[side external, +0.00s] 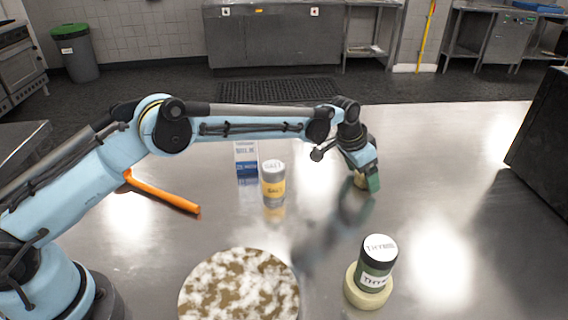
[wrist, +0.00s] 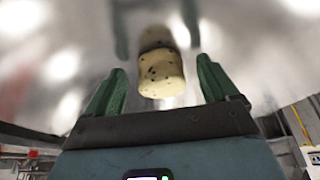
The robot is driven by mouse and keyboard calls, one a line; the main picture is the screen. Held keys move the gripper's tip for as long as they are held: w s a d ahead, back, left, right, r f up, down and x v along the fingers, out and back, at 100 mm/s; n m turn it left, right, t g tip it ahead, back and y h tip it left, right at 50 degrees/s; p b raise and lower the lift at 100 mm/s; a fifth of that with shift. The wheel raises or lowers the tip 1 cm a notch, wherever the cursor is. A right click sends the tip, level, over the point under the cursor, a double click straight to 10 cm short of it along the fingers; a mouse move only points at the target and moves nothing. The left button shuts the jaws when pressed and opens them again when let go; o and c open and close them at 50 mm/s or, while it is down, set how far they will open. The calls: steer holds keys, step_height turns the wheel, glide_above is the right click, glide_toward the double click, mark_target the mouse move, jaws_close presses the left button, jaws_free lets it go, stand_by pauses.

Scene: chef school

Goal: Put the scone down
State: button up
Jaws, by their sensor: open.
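The scone (wrist: 161,74) is pale with dark specks. In the wrist view it sits between the two green fingers of my gripper (wrist: 160,88), with a gap on both sides. Its reflection shows on the shiny metal surface just beyond it. In the side view my gripper (side external: 364,184) points down at the steel table, right of the middle. A small tan part of the scone (side external: 359,181) shows beside the green finger, at the table surface; the rest is hidden. My gripper is open around the scone.
A salt shaker (side external: 273,184) and a blue-white box (side external: 246,158) stand left of my gripper. An orange stick-like object (side external: 163,194) lies farther left. A thyme jar (side external: 376,264) stands on a pale round piece (side external: 353,290) in front. A mottled round board (side external: 240,287) is front left.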

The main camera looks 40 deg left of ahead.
steer(key=shift+w+f, duration=0.1)
steer(key=shift+f, duration=0.15)
steer(key=c, duration=1.2)
steer(key=shift+r, duration=0.1)
